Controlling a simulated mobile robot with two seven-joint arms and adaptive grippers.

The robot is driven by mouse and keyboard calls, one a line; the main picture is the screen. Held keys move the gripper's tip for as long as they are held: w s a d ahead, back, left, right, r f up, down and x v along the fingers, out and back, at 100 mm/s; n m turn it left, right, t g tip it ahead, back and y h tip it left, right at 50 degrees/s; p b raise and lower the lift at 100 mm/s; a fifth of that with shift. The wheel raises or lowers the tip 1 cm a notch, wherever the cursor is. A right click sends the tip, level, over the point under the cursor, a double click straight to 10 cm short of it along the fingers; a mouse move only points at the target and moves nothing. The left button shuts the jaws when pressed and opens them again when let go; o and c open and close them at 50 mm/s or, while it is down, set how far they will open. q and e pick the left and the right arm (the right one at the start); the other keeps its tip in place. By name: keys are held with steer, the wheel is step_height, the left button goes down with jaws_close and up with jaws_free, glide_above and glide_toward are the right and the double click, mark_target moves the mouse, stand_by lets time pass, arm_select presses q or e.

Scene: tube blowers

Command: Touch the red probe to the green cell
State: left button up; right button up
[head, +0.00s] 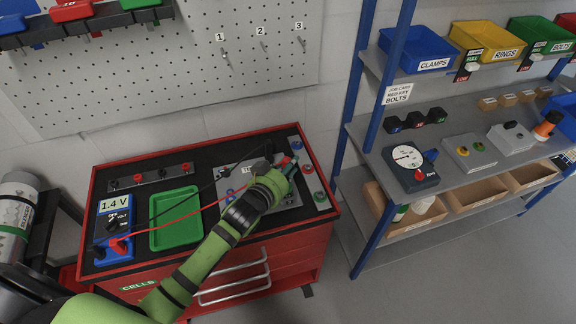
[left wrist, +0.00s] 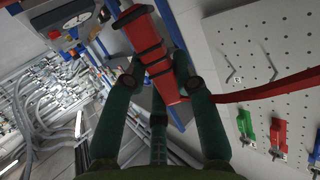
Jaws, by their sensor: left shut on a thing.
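The red probe (left wrist: 150,50) is between the fingers of my left gripper (left wrist: 160,85) in the left wrist view, with its red lead running off to the right. In the head view my left gripper (head: 287,172) is shut on it above the right part of the red cart; only a bit of red shows. A round green piece (head: 320,197), which looks like the green cell, sits at the cart's right edge, to the right of and nearer than the gripper. The probe appears apart from it; its tip is not clear. The blue meter (head: 113,222) reads 1.4 V. My right gripper is not in view.
A red round piece (head: 308,170) and a blue one (head: 297,146) stand in line with the green one. A green tray (head: 176,190) lies empty on the cart (head: 205,148). A black lead crosses the cart top. A blue-posted shelf (head: 387,120) stands to the right.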

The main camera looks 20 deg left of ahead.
mark_target(288, 160)
arm_select(q)
steer(key=shift+r+p, duration=1.4)
steer(key=shift+r, duration=0.2)
steer(key=shift+f, duration=0.1)
